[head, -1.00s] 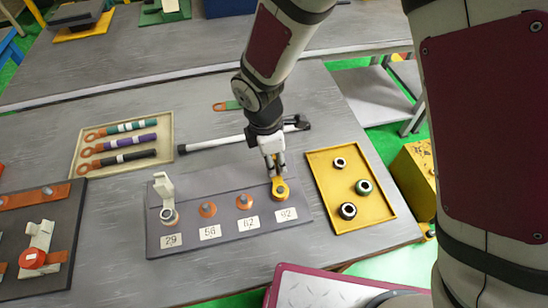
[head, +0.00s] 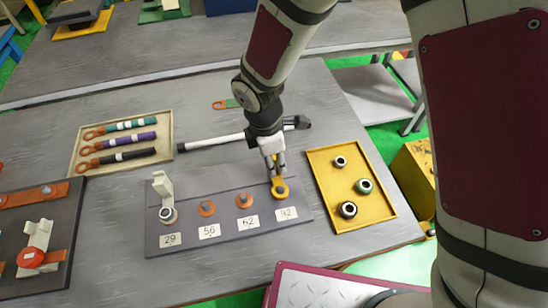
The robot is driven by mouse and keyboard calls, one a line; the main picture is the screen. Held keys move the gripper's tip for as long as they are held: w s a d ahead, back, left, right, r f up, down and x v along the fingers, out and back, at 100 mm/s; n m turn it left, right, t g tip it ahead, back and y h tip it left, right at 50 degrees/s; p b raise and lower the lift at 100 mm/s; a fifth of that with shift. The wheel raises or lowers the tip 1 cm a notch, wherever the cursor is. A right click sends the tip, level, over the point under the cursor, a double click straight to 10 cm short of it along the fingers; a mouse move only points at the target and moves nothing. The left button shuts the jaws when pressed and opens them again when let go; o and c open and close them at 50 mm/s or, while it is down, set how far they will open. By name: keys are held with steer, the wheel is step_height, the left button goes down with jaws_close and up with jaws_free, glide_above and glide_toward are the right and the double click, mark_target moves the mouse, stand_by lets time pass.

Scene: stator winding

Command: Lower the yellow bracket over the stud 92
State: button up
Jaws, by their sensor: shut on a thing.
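The yellow bracket (head: 280,189) is held upright by my gripper (head: 275,170), which is shut on its upper part. The bracket's ring is at the stud position above the label 92 (head: 286,214), at the right end of the grey stud board (head: 190,247). The stud 92 itself is hard to make out behind and inside the ring. I cannot tell whether the ring sits on the board or just above it.
Copper-based studs stand above labels 56 (head: 207,208) and 62 (head: 244,200). A white bracket (head: 163,192) stands at stud 29. A yellow tray (head: 368,223) with three nuts lies right of the board. A white-and-black bar tool (head: 215,139) lies behind my gripper.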

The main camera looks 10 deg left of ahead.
mark_target(274, 157)
steer(key=shift+f, duration=0.2)
steer(key=o, duration=1.3)
steer(key=shift+c, duration=0.2)
steer(key=shift+s+r+p, duration=0.1)
steer(key=shift+r+p, duration=1.15)
steer(key=shift+r, duration=2.3)
